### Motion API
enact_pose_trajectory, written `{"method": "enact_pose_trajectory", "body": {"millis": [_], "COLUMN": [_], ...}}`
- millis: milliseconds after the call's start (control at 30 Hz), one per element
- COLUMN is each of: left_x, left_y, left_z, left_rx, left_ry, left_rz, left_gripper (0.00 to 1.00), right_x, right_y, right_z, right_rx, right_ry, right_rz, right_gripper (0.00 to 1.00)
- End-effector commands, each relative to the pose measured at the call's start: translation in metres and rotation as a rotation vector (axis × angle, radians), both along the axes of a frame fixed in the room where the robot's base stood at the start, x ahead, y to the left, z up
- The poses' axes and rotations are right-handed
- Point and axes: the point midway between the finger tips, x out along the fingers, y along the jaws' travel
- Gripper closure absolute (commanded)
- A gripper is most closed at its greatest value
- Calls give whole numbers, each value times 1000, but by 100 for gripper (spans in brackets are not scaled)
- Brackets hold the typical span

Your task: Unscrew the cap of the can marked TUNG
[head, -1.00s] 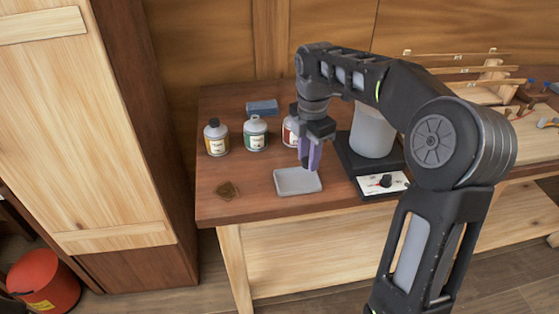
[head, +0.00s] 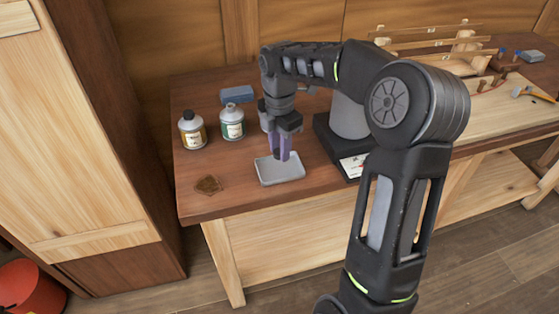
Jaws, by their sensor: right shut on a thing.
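Three cans stand in a row on the bench; their labels are too small to read. The left can (head: 192,131) has a yellow label and a black cap (head: 188,115). The middle can (head: 232,124) has a green label, and its pale top shows no black cap. The third can (head: 264,117) is mostly hidden behind my right gripper (head: 280,157). That gripper points down over the grey tray (head: 290,178). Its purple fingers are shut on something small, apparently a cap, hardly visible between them. My left gripper is not in view.
A blue block (head: 237,94) lies behind the cans. A brown patch (head: 208,185) lies left of the tray. A dark-based device with a grey pot (head: 349,120) stands right of the gripper. A tall cabinet (head: 75,150) borders the bench's left side.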

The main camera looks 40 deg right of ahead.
Motion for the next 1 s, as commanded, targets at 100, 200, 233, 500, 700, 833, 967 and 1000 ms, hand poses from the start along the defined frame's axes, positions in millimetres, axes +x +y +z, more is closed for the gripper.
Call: {"method": "enact_pose_trajectory", "body": {"millis": [100,200,233,500,700,833,967,1000], "left_x": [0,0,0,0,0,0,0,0], "left_y": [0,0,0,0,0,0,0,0], "left_z": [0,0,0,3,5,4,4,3], "left_rx": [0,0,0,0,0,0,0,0], "left_ry": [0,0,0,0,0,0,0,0], "left_rz": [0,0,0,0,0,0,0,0], "left_gripper": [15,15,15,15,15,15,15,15], "right_x": [0,0,0,-1,0,1,0,0], "right_y": [0,0,0,0,0,0,0,0], "right_z": [-1,-1,-1,-29,-50,-51,-51,-52], "right_rx": [-1,0,0,1,0,0,0,0], "right_ry": [-1,-1,-1,3,-1,-3,-2,-2], "right_rz": [-1,-1,-1,-1,-1,-1,-1,-1], "right_gripper": [100,100,100,100,100,100,100,100]}}
